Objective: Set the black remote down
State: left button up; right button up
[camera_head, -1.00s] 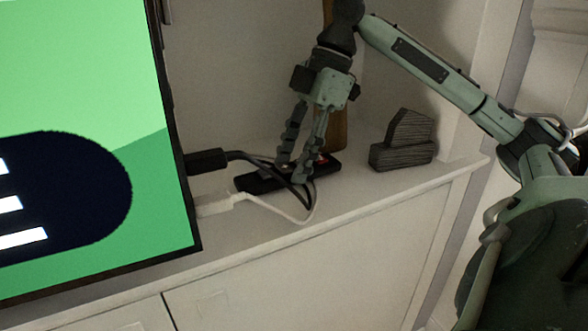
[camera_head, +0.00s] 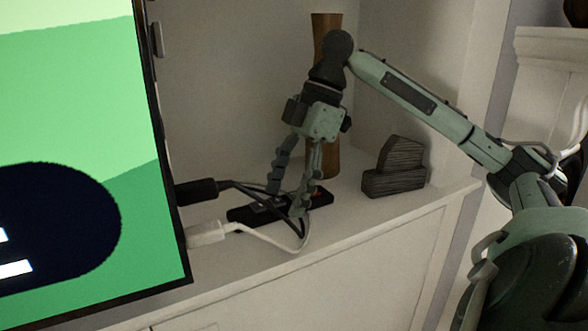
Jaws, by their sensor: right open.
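A long black object (camera_head: 319,198) with a small red mark near its right end lies flat on the white cabinet top. It is the only thing that fits the black remote, though the cables beside it make it hard to tell from a power strip. My right gripper (camera_head: 284,202) points down at it. Its two fingers are apart, with the tips low at the object's middle. Whether they touch it I cannot tell. The fingers and cables hide part of it. My left gripper is not in view.
A large screen (camera_head: 80,120) fills the left. A brown vase (camera_head: 326,35) stands behind my gripper. Grey ridged blocks (camera_head: 394,182) sit to the right. The cabinet's front edge is close.

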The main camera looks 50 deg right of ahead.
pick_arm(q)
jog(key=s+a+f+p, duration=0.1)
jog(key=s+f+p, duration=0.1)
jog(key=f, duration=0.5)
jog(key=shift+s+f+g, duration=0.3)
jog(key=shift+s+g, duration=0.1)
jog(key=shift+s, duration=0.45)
pick_arm(e)
jog(key=v, duration=1.1)
jog(key=shift+r, duration=0.4)
